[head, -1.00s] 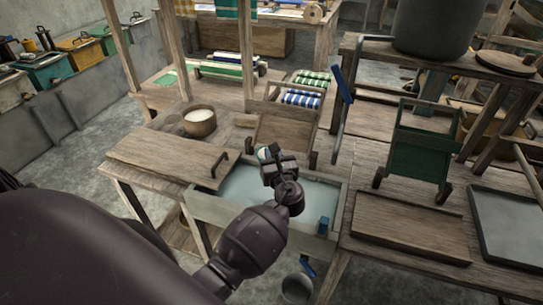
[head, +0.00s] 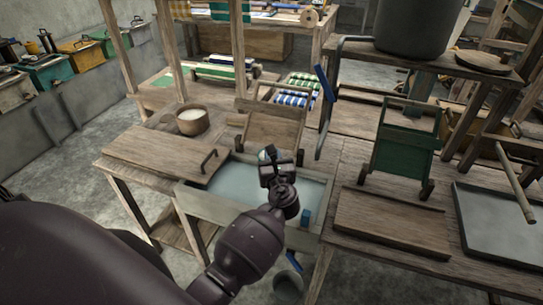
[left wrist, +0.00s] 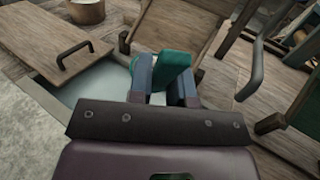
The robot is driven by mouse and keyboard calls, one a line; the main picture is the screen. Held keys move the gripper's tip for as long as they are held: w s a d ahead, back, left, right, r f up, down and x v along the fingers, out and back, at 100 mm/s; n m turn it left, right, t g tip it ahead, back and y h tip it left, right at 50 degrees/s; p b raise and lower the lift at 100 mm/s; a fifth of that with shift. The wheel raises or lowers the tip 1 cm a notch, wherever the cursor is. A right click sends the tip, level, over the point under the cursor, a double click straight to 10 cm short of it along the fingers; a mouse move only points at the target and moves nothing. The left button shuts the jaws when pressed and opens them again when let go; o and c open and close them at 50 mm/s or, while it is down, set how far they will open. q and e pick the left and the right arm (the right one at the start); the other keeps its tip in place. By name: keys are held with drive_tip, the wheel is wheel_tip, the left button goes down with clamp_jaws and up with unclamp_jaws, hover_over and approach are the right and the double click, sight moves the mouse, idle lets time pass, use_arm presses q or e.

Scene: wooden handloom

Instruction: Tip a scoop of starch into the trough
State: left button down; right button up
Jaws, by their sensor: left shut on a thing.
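The trough (head: 190,201) is a grey-framed wooden basin holding pale liquid, in front of me on the bench. My left gripper (head: 270,156) is above the trough, near its far side. It is shut on a teal piece (left wrist: 174,72), which looks like the scoop's handle. A pale bit of the held thing shows past the fingers in the head view, but its bowl and any starch in it are hidden. A round wooden tub (head: 193,130) with white contents, likely starch, stands beyond the trough to the left. My right gripper is out of view.
A wooden lid with a dark handle (head: 150,155) lies left of the trough. A tilted wooden board (head: 270,133) stands just behind it. A green-panelled stand (head: 403,150) and a grey tray (head: 500,235) are to the right.

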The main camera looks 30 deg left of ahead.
use_arm(q)
drive_tip(key=s+a+f+n+b, duration=0.5)
drive_tip(key=f+n+b, duration=0.5)
drive_tip(key=n+b, duration=0.4)
drive_tip(key=shift+s+a+n+b, duration=0.2)
drive_tip(key=shift+n+b, duration=0.2)
drive_tip(key=shift+b, duration=0.6)
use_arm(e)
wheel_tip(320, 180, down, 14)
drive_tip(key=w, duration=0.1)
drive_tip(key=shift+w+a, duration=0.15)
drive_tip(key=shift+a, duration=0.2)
